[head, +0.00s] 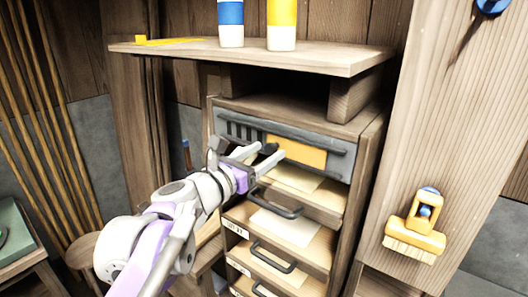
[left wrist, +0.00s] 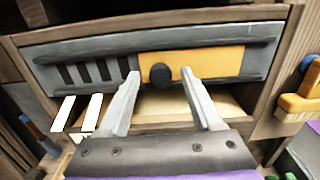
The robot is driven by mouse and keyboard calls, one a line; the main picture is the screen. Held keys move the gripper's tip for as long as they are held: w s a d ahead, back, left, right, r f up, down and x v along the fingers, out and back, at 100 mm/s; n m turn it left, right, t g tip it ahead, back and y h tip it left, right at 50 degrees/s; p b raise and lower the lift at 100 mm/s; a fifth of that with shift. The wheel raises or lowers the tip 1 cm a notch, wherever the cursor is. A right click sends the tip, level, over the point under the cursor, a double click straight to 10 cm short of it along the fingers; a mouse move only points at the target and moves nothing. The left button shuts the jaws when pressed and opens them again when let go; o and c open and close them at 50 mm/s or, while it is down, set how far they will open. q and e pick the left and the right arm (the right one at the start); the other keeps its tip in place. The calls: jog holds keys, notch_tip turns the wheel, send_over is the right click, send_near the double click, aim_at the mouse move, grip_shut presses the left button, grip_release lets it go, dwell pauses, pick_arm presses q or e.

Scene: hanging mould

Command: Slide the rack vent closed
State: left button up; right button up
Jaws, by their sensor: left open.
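The rack vent is a grey panel (head: 338,149) at the top of a wooden drawer rack, with dark slots at its left and a yellow sliding plate (head: 300,151) at its right. The slots (left wrist: 90,71) stand uncovered in the left wrist view, left of the yellow plate (left wrist: 205,63). A dark round knob (left wrist: 160,75) is on the plate's left end. My left gripper (head: 266,160) is open in front of the vent. In the left wrist view its fingertips (left wrist: 160,75) are on either side of the knob; I cannot tell whether they touch it. My right gripper is not in view.
Drawers with dark handles (head: 272,257) sit below the vent, some pulled partly out. A shelf (head: 245,55) with two bottles overhangs the rack. A yellow brush (head: 415,232) hangs on the post at right. A stool (head: 82,249) stands at left.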

pick_arm(q)
grip_shut()
dwell(0.4)
dwell(1.1)
